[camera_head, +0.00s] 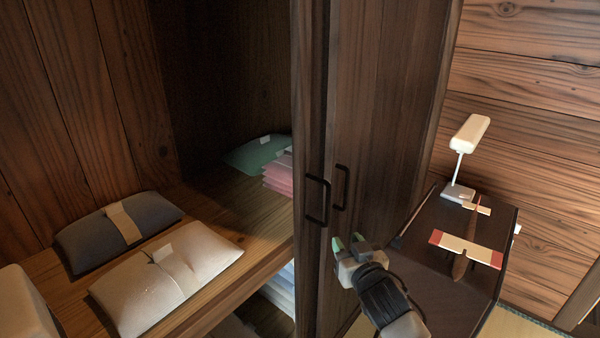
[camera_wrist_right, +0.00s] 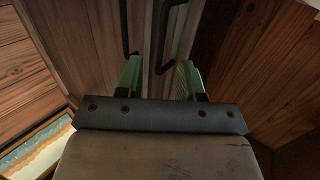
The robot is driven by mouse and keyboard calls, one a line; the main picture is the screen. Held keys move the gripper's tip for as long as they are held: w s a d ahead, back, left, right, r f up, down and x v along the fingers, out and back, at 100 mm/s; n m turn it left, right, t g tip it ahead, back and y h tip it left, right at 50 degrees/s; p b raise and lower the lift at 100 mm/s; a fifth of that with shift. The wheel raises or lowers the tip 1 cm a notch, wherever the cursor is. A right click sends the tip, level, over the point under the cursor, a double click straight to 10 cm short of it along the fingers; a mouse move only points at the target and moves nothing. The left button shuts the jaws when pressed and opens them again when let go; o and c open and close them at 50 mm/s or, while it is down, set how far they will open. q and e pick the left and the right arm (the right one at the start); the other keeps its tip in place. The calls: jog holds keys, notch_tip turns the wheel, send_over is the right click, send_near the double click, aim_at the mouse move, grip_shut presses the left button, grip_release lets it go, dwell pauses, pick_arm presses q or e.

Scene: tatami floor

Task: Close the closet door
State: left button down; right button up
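The closet stands open on the left side of the head view. Its dark wooden door (camera_head: 390,110) is to the right of the opening, beside a narrower front panel (camera_head: 310,95). Two black bar handles, a left one (camera_head: 317,200) and a right one (camera_head: 341,188), sit close together. My right gripper (camera_head: 348,242) is just below the handles, in front of the door. In the right wrist view its green fingers (camera_wrist_right: 159,78) are apart with nothing between them. The handles (camera_wrist_right: 127,28) hang just beyond the fingertips; I cannot tell whether they touch. My left gripper is not in view.
Inside the closet, a dark bundle (camera_head: 118,232) and a pale bundle (camera_head: 165,279) lie on the shelf (camera_head: 222,285), with folded cloths (camera_head: 280,172) deeper in. Right of the door, a dark desk (camera_head: 425,240) holds a white lamp (camera_head: 470,133) and a toy plane (camera_head: 467,247).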

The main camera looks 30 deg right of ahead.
aim_at(328, 206)
jog(key=shift+t, duration=0.4)
jog(key=w+r, duration=0.1)
jog(key=w, duration=0.3)
jog(key=w+d, duration=0.1)
jog(key=w, duration=0.2)
jog(key=w+d+r+p, duration=0.1)
jog(key=w, duration=0.3)
jog(key=shift+w+r, duration=0.3)
jog(key=shift+r, duration=0.05)
jog(key=shift+a, duration=0.1)
grip_shut()
